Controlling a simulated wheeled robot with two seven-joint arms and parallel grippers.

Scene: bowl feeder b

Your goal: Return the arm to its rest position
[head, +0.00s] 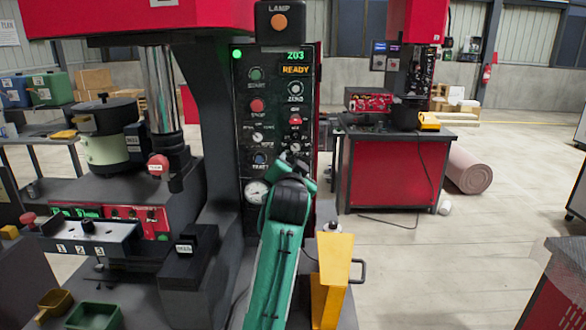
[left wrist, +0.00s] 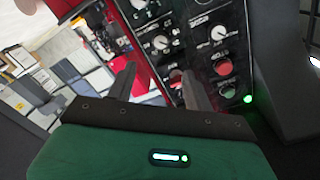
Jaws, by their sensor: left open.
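My left arm, green with dark joints, rises from the bottom middle of the head view. Its gripper (head: 296,166) is in front of the lower part of the black control panel (head: 272,122), and its fingertips are hard to make out there. In the left wrist view the two dark fingers of the left gripper (left wrist: 158,84) stand apart with nothing held between them. The panel (left wrist: 190,55) shows tilted beyond them, with knobs, a red button and a green button. I cannot tell the exact gap between fingers and panel. My right gripper is not in view.
A pressure gauge (head: 256,192) sits low on the panel. A yellow bin (head: 333,270) stands close right of my arm. The machine's dark column and a numbered block (head: 88,236) are on the left. A red workbench (head: 390,170) is farther back; open floor lies right.

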